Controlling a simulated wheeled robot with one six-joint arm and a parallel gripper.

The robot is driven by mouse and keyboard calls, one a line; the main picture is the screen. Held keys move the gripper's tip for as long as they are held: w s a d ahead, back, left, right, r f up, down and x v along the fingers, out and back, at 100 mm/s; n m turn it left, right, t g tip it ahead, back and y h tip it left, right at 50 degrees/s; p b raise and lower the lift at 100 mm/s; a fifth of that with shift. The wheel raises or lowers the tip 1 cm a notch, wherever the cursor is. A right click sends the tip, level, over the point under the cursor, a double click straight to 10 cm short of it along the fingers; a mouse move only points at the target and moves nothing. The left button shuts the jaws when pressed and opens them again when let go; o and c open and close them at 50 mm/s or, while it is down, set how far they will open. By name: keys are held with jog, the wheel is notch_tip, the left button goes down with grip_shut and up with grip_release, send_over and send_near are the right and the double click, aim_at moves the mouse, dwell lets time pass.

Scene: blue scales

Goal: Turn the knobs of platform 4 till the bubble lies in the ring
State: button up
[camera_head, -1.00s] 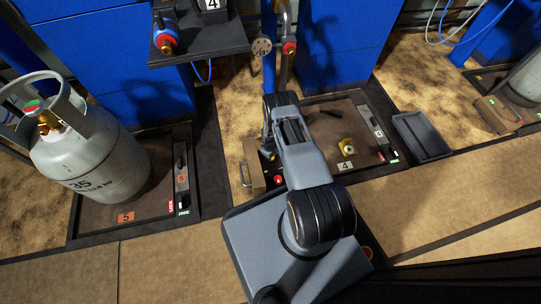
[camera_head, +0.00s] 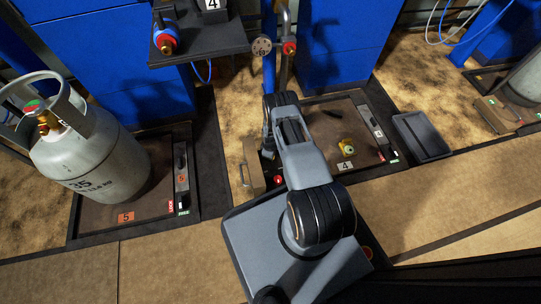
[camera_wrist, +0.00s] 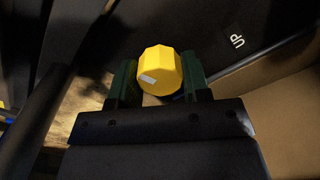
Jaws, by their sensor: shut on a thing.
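Platform 4 (camera_head: 366,154) is a dark brown plate with a dark rim, a "4" label on its front edge and one on its right strip. A small yellow level (camera_head: 346,147) with a pale green face lies on it; where its bubble sits is too small to tell. In the wrist view, a yellow faceted knob (camera_wrist: 165,72) with a white mark stands between the two dark green fingers of my gripper (camera_wrist: 158,84), which is shut on it. In the head view my own arm hides the gripper and this knob.
Platform 5 (camera_head: 88,225), left, bears a grey gas cylinder (camera_head: 90,150). An empty dark tray (camera_head: 421,136) lies right of platform 4. A shelf (camera_head: 200,45) and pipes stand behind.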

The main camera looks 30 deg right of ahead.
jog(key=o, duration=0.9)
jog(key=shift+o, duration=0.2)
notch_tip(320, 180, up, 14)
jog(key=p, duration=0.6)
jog(key=shift+p, duration=0.3)
jog(key=shift+f, duration=0.1)
